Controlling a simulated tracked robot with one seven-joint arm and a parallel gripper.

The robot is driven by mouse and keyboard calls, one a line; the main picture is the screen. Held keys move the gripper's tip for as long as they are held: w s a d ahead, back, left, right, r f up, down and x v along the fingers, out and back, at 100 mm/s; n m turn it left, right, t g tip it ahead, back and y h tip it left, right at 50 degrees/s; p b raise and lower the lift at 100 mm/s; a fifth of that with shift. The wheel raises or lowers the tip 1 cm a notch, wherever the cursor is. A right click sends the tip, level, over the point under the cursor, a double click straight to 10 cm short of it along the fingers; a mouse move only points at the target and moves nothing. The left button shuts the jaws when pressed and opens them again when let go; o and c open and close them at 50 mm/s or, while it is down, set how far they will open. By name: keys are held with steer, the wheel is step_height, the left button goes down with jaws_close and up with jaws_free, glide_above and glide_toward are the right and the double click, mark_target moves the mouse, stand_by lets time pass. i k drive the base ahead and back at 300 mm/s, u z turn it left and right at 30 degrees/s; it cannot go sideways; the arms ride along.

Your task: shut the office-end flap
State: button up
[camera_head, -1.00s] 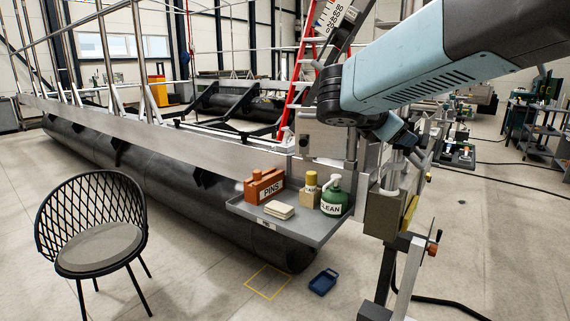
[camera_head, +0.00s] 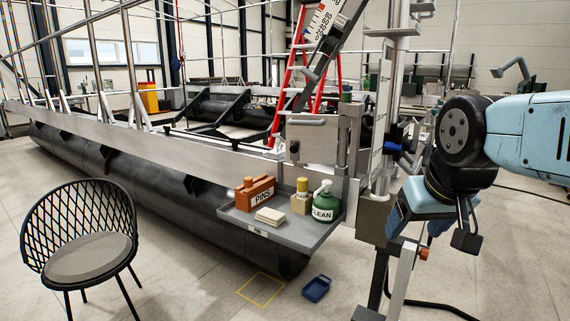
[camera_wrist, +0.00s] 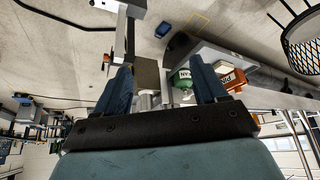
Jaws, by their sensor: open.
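No part is clearly readable as the office-end flap, and I cannot tell its state. A metal box with a handle (camera_head: 313,138) stands at the near corner of the pontoon deck. A smaller tan-grey box (camera_head: 374,220) is on the post to its right. In the wrist view a tan-grey panel (camera_wrist: 147,75) shows between the fingers, beyond them. My gripper (camera_wrist: 160,64) is open, its two dark blue fingers apart, with nothing seen held between them. In the head view its blue body is right of the post; the fingertips are partly hidden there.
A grey shelf (camera_head: 240,220) on the pontoon side holds an orange PINS box (camera_head: 256,193), a yellow-capped container (camera_head: 301,197) and a green CLEAN bottle (camera_head: 322,203). A blue tray (camera_head: 316,288) lies on the floor. A black chair (camera_head: 85,240) stands left.

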mark_target(316, 137)
steer(key=u, duration=0.4)
steer(key=k, duration=0.9)
steer(key=z, duration=0.35)
steer(key=i, duration=1.5)
